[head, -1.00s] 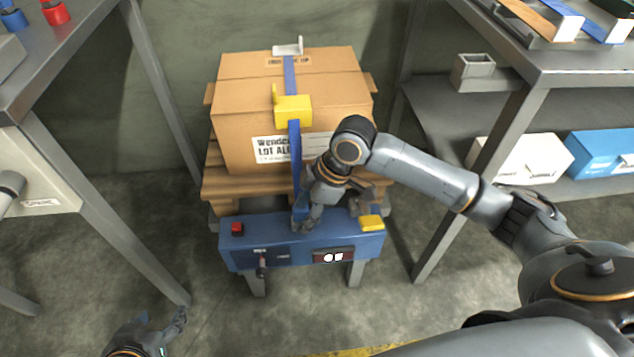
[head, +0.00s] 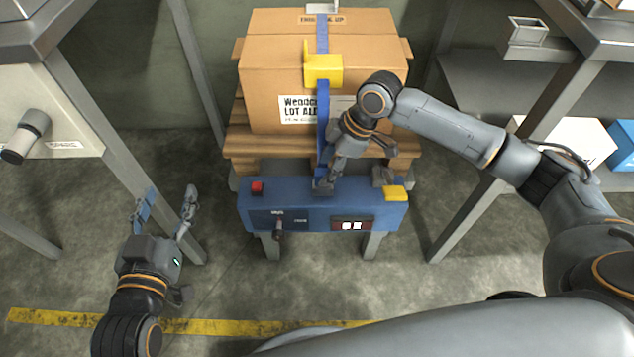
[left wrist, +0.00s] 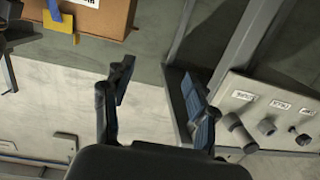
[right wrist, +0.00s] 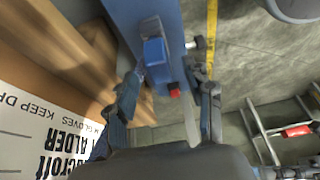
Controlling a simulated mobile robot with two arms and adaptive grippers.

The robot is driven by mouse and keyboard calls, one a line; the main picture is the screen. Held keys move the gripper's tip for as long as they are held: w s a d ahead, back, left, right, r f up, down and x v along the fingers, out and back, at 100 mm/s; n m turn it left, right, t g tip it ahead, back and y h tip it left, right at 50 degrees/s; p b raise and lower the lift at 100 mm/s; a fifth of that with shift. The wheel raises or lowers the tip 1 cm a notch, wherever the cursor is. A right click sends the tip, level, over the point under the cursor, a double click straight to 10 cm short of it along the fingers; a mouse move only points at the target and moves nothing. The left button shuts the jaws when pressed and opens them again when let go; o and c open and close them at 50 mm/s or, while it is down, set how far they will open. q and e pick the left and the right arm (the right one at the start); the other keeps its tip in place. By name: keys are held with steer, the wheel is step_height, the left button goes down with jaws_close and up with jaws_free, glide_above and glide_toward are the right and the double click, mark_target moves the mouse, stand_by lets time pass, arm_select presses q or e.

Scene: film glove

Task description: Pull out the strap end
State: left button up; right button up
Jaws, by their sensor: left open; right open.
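The blue strap (head: 322,100) runs over the cardboard box (head: 375,65) and down its front, under a yellow corner guard (head: 323,70), towards the top of the blue strapping machine (head: 360,215). My right gripper (head: 325,184) is open, low over the machine's top, where the strap comes down. In the right wrist view its fingers stand apart, with a small blue block (right wrist: 156,50) on the machine beyond them. I cannot tell the strap's loose end from the parts there. My left gripper (head: 166,200) is open and empty, left of the machine; its spread fingers also show in the left wrist view (left wrist: 157,78).
The box sits on a wooden pallet (head: 243,155). The machine has a red button (head: 257,188), a lever (head: 279,230), a display and a yellow part (head: 396,193). A rack leg (head: 120,155) stands close to my left gripper. Shelving (head: 500,90) stands at the right.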

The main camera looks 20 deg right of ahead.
mark_target(317, 181)
steer(key=b+x, duration=0.2)
steer(key=x, duration=0.4)
steer(key=shift+a+f, duration=0.15)
steer(key=shift+f, duration=0.1)
arm_select(q)
step_height(317, 181, up, 10)
steer(key=s+d+t+h, duration=0.1)
steer(key=t+h, duration=0.1)
steer(key=t, duration=0.4)
steer(key=shift+s, duration=0.1)
arm_select(e)
steer(key=shift+c, duration=0.4)
jaws_close()
steer(key=shift+o, duration=0.4)
jaws_free()
